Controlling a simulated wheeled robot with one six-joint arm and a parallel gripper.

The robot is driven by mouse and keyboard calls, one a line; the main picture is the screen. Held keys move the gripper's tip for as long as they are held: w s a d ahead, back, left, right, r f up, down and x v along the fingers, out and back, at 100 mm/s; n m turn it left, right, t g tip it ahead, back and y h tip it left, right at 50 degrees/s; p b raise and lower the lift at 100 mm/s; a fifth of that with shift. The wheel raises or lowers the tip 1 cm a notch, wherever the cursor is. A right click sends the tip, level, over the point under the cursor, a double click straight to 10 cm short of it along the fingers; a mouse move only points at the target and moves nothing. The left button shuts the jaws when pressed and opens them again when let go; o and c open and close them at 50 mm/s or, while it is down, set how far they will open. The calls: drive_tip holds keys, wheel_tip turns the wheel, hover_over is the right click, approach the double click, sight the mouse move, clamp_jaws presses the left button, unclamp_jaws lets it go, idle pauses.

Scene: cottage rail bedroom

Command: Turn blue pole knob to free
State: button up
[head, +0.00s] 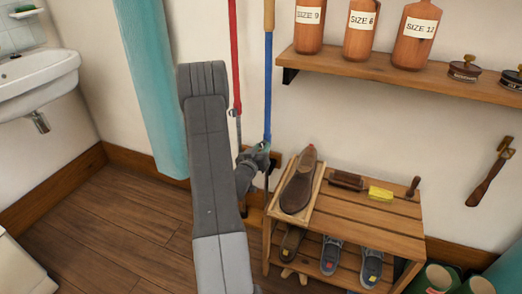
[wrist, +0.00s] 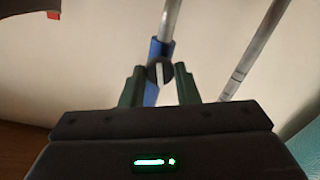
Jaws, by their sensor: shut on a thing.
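The blue pole (head: 268,90) stands upright against the wall in the head view, with a tan upper part. In the wrist view its blue sleeve (wrist: 151,94) has a grey rod rising from it. The dark round knob (wrist: 153,74) sits on the sleeve and carries a pale bar that looks nearly upright. My gripper (wrist: 160,74) has its two green fingers on either side of the knob and is shut on it. In the head view my gripper (head: 262,150) is at the pole's lower part, and my arm hides the surroundings. The knob is too small to make out there.
A red pole (head: 234,55) stands just left of the blue one. A wooden shoe rack (head: 372,222) with shoes and brushes is close on the right. A wall shelf (head: 390,75) with bottles is above it. A teal curtain (head: 152,90) hangs left.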

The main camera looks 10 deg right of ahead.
drive_tip(key=n, duration=0.3)
drive_tip(key=shift+n, duration=0.4)
drive_tip(key=n, duration=0.3)
drive_tip(key=shift+n, duration=0.3)
drive_tip(key=n+p, duration=0.1)
drive_tip(key=n, duration=0.2)
drive_tip(key=shift+n, duration=0.3)
drive_tip(key=shift+n+p, duration=0.45)
drive_tip(key=shift+n, duration=1.15)
drive_tip(key=o, duration=1)
